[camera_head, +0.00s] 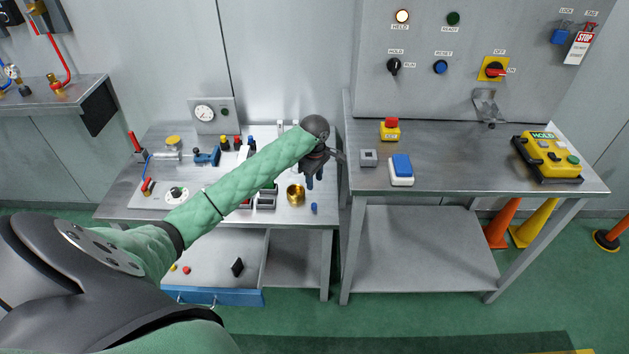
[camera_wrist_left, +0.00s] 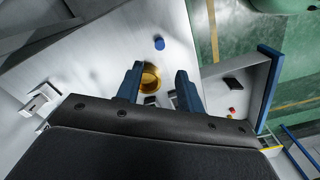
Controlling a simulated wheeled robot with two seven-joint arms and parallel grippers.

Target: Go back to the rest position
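My left gripper (camera_head: 312,180) hangs over the right end of the left metal workbench (camera_head: 115,204), with its fingers pointing down. In the left wrist view its two blue fingers (camera_wrist_left: 160,90) are apart with nothing held between them, so it is open. A brass cup-like part (camera_head: 295,194) stands on the bench just left of the gripper; the left wrist view shows it beyond the fingers (camera_wrist_left: 150,76). A small blue peg (camera_head: 314,208) is near the bench's front edge and also shows in the left wrist view (camera_wrist_left: 159,43). My right gripper is not in view.
A drawer (camera_head: 215,270) under the left bench is open. A gauge panel (camera_head: 213,115) stands behind.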

